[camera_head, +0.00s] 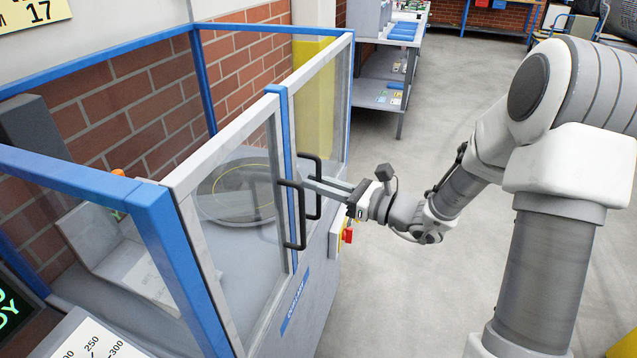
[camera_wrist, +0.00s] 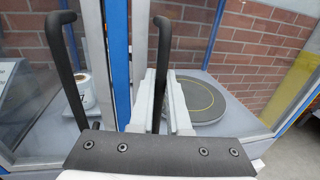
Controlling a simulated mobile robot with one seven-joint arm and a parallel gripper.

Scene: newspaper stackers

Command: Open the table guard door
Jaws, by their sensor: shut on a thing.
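The table guard has clear panels in grey and blue frames. Its front has a near door panel (camera_head: 222,165) and a far door panel (camera_head: 318,90), side by side. A black near handle (camera_head: 292,215) and a black far handle (camera_head: 314,187) stand close together where the panels meet. In the wrist view the near handle (camera_wrist: 66,70) is at left and the far handle (camera_wrist: 161,60) at centre. The exact contact is partly hidden.
Inside the guard are a round disc (camera_head: 240,188) and a grey angled tray (camera_head: 125,260). A red and yellow switch (camera_head: 346,236) sits on the table's front below my gripper. Open grey floor (camera_head: 410,290) lies in front. A shelf unit (camera_head: 385,75) stands behind.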

